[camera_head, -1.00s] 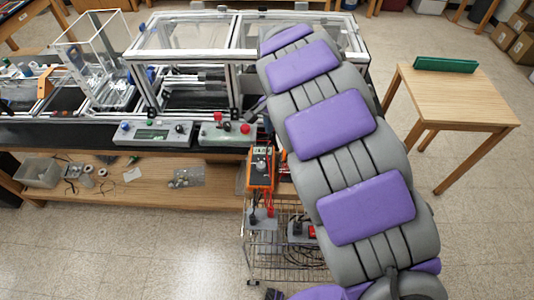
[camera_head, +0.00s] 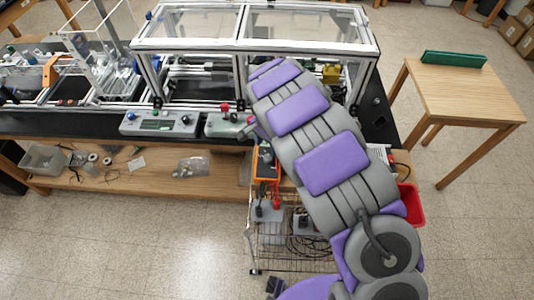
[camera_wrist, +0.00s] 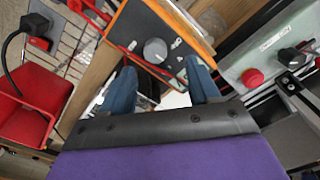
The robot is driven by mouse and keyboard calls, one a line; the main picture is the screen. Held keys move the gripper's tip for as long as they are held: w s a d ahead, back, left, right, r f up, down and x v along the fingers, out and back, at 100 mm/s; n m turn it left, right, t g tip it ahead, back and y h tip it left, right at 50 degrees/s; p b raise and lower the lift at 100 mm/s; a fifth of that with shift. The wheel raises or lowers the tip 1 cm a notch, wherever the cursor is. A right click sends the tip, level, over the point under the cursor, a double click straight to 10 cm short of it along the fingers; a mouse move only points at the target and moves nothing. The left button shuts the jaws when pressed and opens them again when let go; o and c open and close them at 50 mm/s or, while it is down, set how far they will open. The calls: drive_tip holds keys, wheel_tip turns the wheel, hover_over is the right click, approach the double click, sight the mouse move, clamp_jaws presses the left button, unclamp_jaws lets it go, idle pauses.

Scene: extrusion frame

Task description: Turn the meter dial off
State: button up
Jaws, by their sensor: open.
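The orange and dark meter (camera_wrist: 150,28) is at the top middle of the wrist view, seen at a tilt. Its round grey dial (camera_wrist: 155,51) faces the camera. My gripper (camera_wrist: 160,75) is open, with its two blue fingers apart below the dial and nothing held between them. The dial appears just beyond the gap, and contact does not show. In the head view the meter (camera_head: 265,165) stands at the edge of the low shelf, partly covered by my arm. The gripper is mostly hidden there.
A control box with a red button (camera_wrist: 253,77) is right of the meter in the wrist view. A red bin (camera_wrist: 35,108) is on the left. A wire cart (camera_head: 290,250) with plugs and cables stands below the meter. A wooden table (camera_head: 460,95) is on the right.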

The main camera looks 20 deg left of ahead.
sight(269, 157)
wheel_tip(269, 157, down, 4)
drive_tip(key=shift+d+f, duration=0.15)
drive_tip(key=shift+f, duration=0.05)
drive_tip(key=shift+d+f, duration=0.5)
drive_tip(key=shift+f, duration=0.15)
drive_tip(key=shift+a, duration=0.3)
drive_tip(key=shift+a+f, duration=0.1)
drive_tip(key=shift+a, duration=0.25)
drive_tip(key=shift+c, duration=1.4)
drive_tip(key=shift+d, duration=0.45)
drive_tip(key=c, duration=0.6)
drive_tip(key=shift+c, duration=0.8)
